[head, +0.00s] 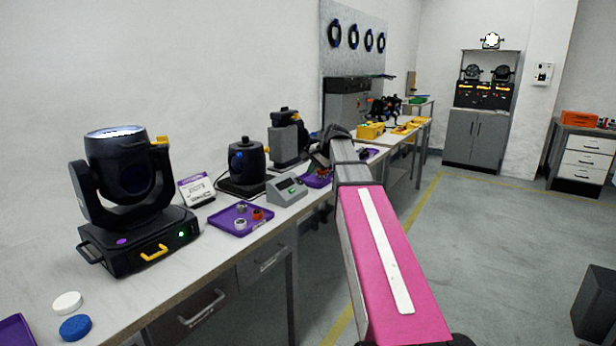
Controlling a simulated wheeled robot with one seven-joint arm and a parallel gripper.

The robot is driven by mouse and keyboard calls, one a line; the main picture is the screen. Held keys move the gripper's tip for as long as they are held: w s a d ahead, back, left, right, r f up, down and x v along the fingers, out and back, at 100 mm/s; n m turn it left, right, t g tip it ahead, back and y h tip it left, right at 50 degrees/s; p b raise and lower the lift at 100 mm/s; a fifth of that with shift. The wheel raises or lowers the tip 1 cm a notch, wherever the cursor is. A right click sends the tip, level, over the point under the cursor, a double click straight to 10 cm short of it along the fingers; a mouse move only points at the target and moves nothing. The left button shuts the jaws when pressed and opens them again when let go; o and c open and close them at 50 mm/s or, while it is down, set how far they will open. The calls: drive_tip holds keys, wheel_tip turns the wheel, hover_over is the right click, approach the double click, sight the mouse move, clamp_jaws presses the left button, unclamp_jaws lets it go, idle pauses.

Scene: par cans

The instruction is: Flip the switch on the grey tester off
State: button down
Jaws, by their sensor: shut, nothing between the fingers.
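The grey tester (286,190) sits on the near bench, close to its front edge, in the head view. It is a small grey box with a sloped face and a small green patch on it. Its switch is too small to make out. My arm reaches forward over the bench's front edge, and its dark far end with my gripper (320,160) is beyond and to the right of the tester, apart from it. My gripper is small and dark here, shut and empty.
A purple tray (240,218) with small parts lies left of the tester. A large moving-head lamp (124,190) stands at the left. A black lamp unit (246,165) and a grey-black device (288,140) stand behind the tester. The floor (480,250) at right is open.

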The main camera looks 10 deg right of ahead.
drive_tip(key=s+d+f+v, duration=0.1)
drive_tip(key=v, duration=0.7)
drive_tip(key=shift+s+d, duration=0.1)
drive_tip(key=s+a+f+n+g+h, duration=0.15)
drive_tip(key=s+f, duration=0.25)
drive_tip(key=f, duration=0.7)
drive_tip(key=s+a+f+n+g, duration=0.1)
drive_tip(key=s+a+f+n, duration=0.2)
drive_tip(key=f, duration=0.7)
drive_tip(key=s+a+f+n+g+h, duration=0.2)
drive_tip(key=s+a+f+n+h, duration=0.1)
drive_tip(key=s+f, duration=1.4)
wheel_tip(320, 180, down, 2)
drive_tip(key=shift+f+n, duration=0.2)
drive_tip(key=shift+n, duration=0.55)
